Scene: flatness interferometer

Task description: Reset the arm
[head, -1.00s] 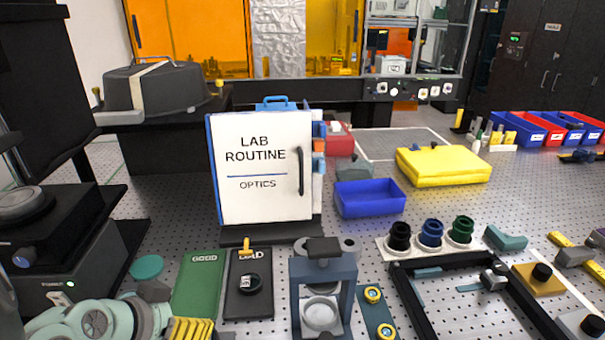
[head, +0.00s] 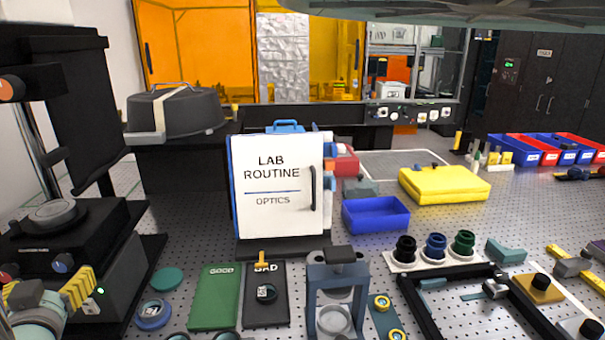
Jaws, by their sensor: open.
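My gripper (head: 54,288), with yellow ribbed finger pads, is at the lower left in the head view. It is open, and I see nothing between its fingers. It shows in front of the black instrument with a round stage (head: 53,214); I cannot tell the gap between them. Part of my grey-green arm crosses the top right edge of the view. The green GOOD plate (head: 212,300) is bare in its visible part.
A blue-rimmed round part (head: 152,314) and a teal disc (head: 167,279) lie between instrument and plates. A blue-grey press stand (head: 362,290), a white LAB ROUTINE box (head: 278,222), a blue bin (head: 376,215) and a black frame (head: 415,300) stand rightward.

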